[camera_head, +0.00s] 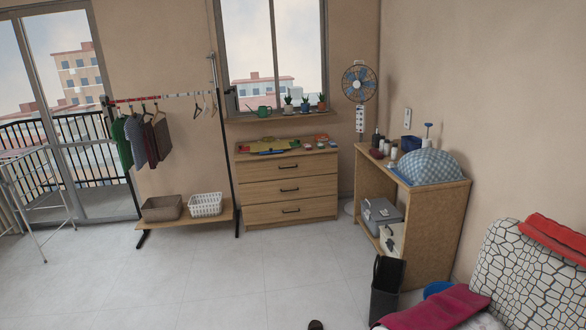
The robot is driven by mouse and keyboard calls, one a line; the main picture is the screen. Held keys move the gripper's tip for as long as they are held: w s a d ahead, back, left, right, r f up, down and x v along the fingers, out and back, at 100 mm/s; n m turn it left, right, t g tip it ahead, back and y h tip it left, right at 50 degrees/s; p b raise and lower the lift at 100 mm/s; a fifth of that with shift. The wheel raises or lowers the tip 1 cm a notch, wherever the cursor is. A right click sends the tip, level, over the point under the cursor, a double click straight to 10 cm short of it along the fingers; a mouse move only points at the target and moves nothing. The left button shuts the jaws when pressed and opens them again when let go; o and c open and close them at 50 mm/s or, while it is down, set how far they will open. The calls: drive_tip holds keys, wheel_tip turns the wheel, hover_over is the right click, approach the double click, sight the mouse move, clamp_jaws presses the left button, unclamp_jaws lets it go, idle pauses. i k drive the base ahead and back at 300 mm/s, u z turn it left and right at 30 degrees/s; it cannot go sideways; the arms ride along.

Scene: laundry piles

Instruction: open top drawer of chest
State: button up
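A wooden chest (288,224) with three drawers stands against the back wall under the window, in the middle of the view. Its top drawer (287,168) looks closed, with a dark bar handle (288,165) at its centre. Two more closed drawers with similar handles lie below it. Colourful folded cloth and small items lie on the chest top. The chest is some way off across the floor.
A clothes rack (232,160) with hanging clothes and two baskets stands left of the chest. A wooden shelf unit (450,200) stands to the right, with a black bin (385,300) before it. The tiled floor (230,275) before the chest is clear.

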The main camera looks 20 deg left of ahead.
sight(285, 160)
drive_tip(key=u, duration=0.25)
drive_tip(key=i, duration=0.6)
drive_tip(key=u, duration=0.5)
drive_tip(key=i, duration=1.25)
drive_tip(key=u, duration=0.65)
drive_tip(key=i, duration=2.6)
drive_tip(key=z, duration=0.4)
drive_tip(key=i, duration=1.3)
drive_tip(key=z, duration=1.3)
drive_tip(key=i, duration=1.4)
drive_tip(key=z, duration=0.7)
